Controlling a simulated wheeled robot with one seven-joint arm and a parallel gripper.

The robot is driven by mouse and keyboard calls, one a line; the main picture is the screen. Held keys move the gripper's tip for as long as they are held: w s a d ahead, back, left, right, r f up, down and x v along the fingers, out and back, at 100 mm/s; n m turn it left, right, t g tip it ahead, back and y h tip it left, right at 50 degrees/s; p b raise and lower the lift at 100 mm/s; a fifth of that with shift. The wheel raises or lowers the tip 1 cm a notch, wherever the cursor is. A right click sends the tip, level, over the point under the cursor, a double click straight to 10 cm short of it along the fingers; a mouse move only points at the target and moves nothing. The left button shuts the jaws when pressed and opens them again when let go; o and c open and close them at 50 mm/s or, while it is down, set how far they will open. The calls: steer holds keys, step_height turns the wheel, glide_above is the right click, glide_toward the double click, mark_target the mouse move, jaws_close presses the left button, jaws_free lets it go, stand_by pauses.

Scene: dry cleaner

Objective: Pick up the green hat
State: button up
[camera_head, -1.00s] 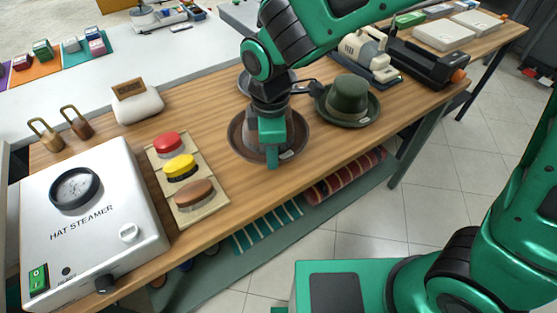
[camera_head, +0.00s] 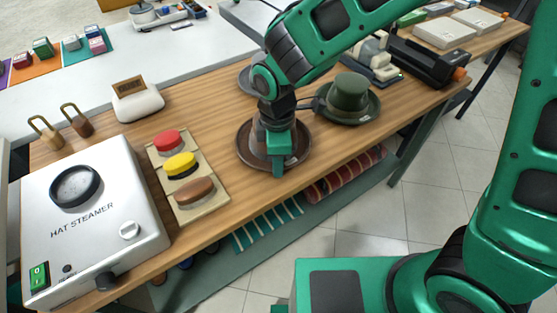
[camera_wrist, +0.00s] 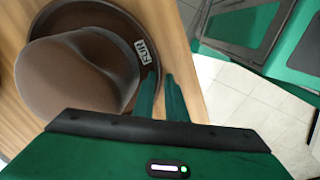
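The green hat (camera_head: 348,93) lies brim down on the wooden table, right of my gripper and apart from it. My gripper (camera_head: 278,170) points down at the front edge of a brown hat (camera_head: 244,150). In the wrist view the brown hat (camera_wrist: 70,75) carries a label reading FUR. There my two green fingers (camera_wrist: 162,97) are close together, one on each side of its brim edge, and appear shut on the brim. The exact contact is hard to see. The green hat is out of the wrist view.
A grey hat (camera_head: 246,78) sits behind my arm. Left are a brush board (camera_head: 206,202) with three brushes and a white hat steamer (camera_head: 90,220). A device (camera_head: 380,65) and a black machine (camera_head: 430,62) stand beyond the green hat. Bare wood lies between the brushes and brown hat.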

steer(key=shift+o, duration=0.5)
steer(key=shift+r, duration=0.1)
step_height(320, 180, up, 12)
steer(key=shift+r, duration=0.1)
